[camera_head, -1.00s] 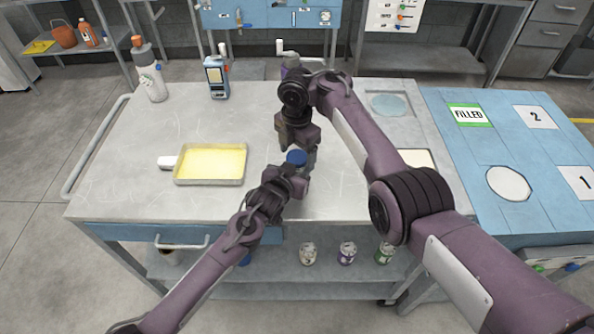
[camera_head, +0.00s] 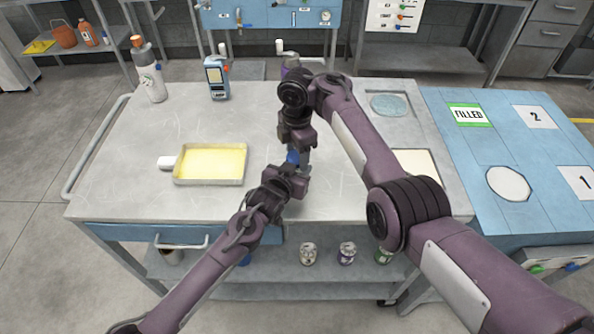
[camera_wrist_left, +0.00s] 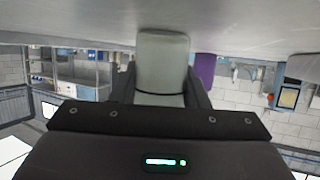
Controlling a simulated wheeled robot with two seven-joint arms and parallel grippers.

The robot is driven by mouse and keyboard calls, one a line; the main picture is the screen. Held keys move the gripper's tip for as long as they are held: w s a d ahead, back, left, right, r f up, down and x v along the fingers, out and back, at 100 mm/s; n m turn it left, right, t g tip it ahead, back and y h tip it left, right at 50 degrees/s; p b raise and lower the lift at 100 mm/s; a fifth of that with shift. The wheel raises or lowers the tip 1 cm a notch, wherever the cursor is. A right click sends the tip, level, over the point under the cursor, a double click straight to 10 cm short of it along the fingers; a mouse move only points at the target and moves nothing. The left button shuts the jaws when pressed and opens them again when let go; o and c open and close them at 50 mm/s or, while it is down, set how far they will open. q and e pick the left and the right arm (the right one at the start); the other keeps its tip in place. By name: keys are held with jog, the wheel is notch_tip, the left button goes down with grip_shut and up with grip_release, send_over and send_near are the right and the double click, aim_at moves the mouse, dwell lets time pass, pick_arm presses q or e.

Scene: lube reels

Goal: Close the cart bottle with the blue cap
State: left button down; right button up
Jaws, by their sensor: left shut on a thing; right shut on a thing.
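My left gripper (camera_head: 297,176) is shut on a pale grey bottle (camera_wrist_left: 162,65), which shows between its fingers in the left wrist view. In the head view this bottle is mostly hidden by the grippers. My right gripper (camera_head: 296,146) points down just beyond the left gripper. It is shut on the blue cap (camera_head: 293,158), of which only a small part shows at the right gripper's lower end. The cap is at the bottle's place, but whether it is seated on the bottle cannot be told.
A yellow-filled tray (camera_head: 210,163) lies on the cart top (camera_head: 110,170) to the left. A white bottle with an orange cap (camera_head: 152,80) and a blue-grey device (camera_head: 216,78) stand at the back left.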

jog(key=o, duration=1.1)
jog(key=shift+r, duration=2.3)
jog(key=shift+c, duration=0.3)
